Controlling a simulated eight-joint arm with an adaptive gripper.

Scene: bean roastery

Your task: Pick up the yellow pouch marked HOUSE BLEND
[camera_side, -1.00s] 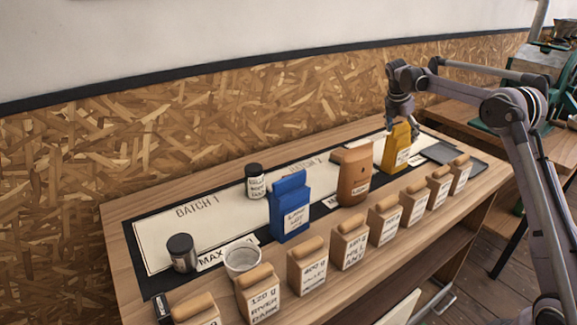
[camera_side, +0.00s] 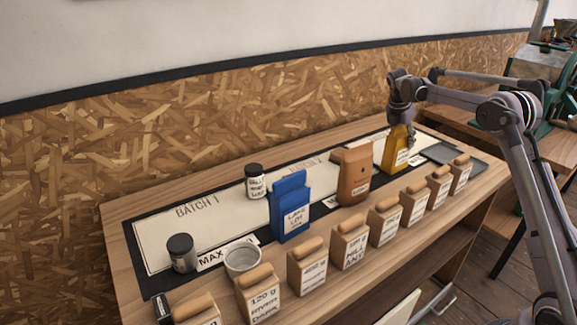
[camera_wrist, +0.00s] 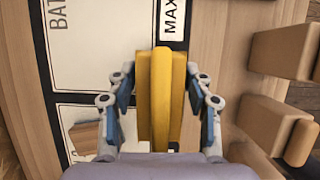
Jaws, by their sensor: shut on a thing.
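The yellow pouch (camera_side: 396,150) stands upright on the mat toward the right end of the bench, with a white label on its front too small to read. My gripper (camera_side: 401,124) is at its top, coming down from above, and is shut on it. In the wrist view the yellow pouch (camera_wrist: 160,100) sits between the two fingers of my gripper (camera_wrist: 160,108), one on each side. Its base appears to be at the mat; I cannot tell whether it is lifted.
A brown pouch (camera_side: 354,176) and a blue pouch (camera_side: 290,207) stand to the left on the mat. Several labelled tan blocks (camera_side: 307,267) line the front edge. Two dark-lidded jars (camera_side: 256,182) and a small grey cup (camera_side: 241,258) are further left. A dark tray (camera_side: 462,157) lies to the right.

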